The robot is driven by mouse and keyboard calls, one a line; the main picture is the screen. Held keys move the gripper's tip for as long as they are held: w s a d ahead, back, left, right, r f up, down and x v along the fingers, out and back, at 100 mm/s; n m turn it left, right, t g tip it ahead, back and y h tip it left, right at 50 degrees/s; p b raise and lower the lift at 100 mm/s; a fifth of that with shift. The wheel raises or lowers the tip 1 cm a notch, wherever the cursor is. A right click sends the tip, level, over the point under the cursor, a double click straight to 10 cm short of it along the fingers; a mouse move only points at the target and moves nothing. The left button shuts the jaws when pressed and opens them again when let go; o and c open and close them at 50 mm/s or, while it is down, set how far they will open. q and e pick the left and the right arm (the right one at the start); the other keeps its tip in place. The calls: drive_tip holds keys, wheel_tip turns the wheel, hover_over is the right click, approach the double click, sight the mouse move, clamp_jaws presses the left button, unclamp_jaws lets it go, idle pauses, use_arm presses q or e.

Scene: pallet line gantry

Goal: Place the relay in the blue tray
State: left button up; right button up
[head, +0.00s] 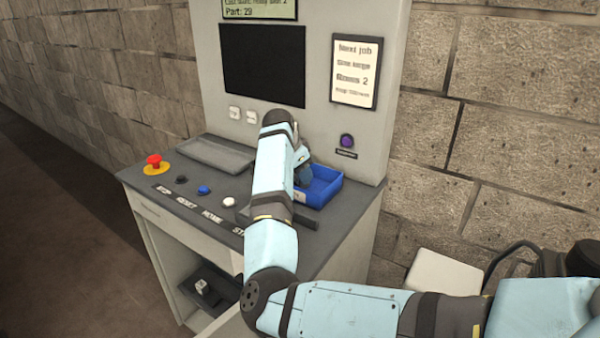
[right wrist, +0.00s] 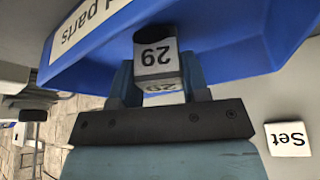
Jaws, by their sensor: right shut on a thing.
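The relay (right wrist: 157,58) is a small pale block marked 29 with a dark round top, seen in the right wrist view. My right gripper (right wrist: 157,82) is shut on it, one finger on each side. The blue tray (head: 326,192) stands on the right part of the console top; its labelled wall and rim (right wrist: 240,48) show behind the relay in the wrist view. In the head view my right gripper (head: 303,174) is at the tray's left and back side, and my arm hides the relay. I cannot tell whether the relay touches the tray. My left gripper is not in view.
A grey tray (head: 213,155) lies at the console's back left. A red stop button (head: 154,161) and several smaller buttons line the front edge. A dark bin (head: 215,290) with a small white block sits on the lower shelf. The upright panel rises behind.

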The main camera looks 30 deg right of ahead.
drive_tip(key=shift+f, duration=0.1)
drive_tip(key=o, duration=0.9)
drive_tip(key=shift+o, duration=0.2)
drive_tip(key=p+v, duration=0.1)
drive_tip(key=v, duration=1.1)
